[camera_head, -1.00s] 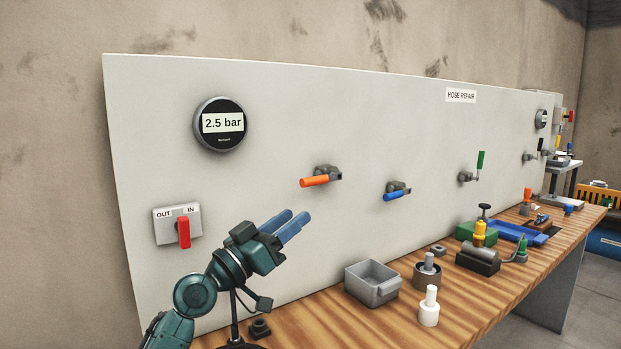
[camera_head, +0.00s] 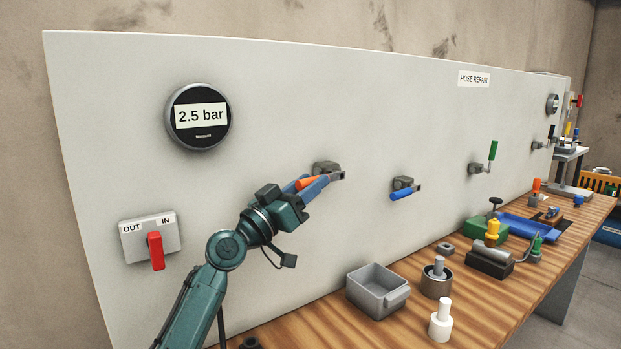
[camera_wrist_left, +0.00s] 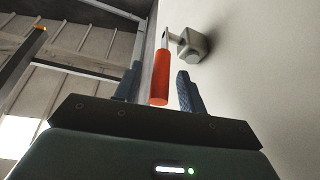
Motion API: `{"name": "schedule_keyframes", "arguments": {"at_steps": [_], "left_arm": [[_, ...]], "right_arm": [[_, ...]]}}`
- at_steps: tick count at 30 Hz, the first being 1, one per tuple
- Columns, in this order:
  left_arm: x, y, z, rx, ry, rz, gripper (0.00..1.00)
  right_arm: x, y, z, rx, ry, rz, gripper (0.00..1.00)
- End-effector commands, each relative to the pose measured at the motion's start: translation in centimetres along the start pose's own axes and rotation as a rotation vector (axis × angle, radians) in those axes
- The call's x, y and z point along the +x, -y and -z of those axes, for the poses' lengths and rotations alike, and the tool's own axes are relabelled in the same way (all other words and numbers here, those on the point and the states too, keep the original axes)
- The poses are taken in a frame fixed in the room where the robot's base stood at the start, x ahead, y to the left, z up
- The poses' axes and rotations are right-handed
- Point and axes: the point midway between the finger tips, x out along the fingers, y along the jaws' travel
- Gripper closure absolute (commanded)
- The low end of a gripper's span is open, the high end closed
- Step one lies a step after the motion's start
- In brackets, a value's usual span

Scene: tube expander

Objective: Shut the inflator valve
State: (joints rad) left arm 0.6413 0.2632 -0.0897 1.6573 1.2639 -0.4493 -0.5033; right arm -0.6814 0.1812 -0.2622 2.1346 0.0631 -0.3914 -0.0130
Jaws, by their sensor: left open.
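The panel carries valves with orange, blue and green handles; no label on them names the inflator valve. The orange-handled valve (camera_head: 306,183) is at the panel's middle left, its handle pointing left. My left gripper (camera_head: 314,188) is open at this handle. In the left wrist view the orange handle (camera_wrist_left: 160,78) lies between the two open fingers (camera_wrist_left: 158,92), with a gap to the right finger. My right gripper is not in view.
A gauge (camera_head: 199,117) reads 2.5 bar. A red OUT/IN switch (camera_head: 156,251) is below it. The bench (camera_head: 400,329) holds a grey bin (camera_head: 371,291), a white cylinder (camera_head: 440,322) and several tools.

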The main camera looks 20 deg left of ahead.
Motion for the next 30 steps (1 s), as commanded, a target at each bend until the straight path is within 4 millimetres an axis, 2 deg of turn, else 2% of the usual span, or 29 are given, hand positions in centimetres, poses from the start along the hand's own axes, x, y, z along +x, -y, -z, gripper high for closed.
{"name": "schedule_keyframes", "arguments": {"at_steps": [3,11,26,30], "left_arm": [[0.77,-0.02,0.04,0.0,0.0,0.0,0.59],[0.9,-0.03,-0.03,0.0,0.0,0.0,0.59],[0.86,-0.01,-0.03,0.001,0.0,0.0,0.99],[0.86,-0.01,-0.04,0.001,0.0,0.0,1.0]], "right_arm": [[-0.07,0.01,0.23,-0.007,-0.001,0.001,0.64],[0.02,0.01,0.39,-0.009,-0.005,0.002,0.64],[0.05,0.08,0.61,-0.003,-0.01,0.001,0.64],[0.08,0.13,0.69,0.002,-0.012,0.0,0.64]]}}
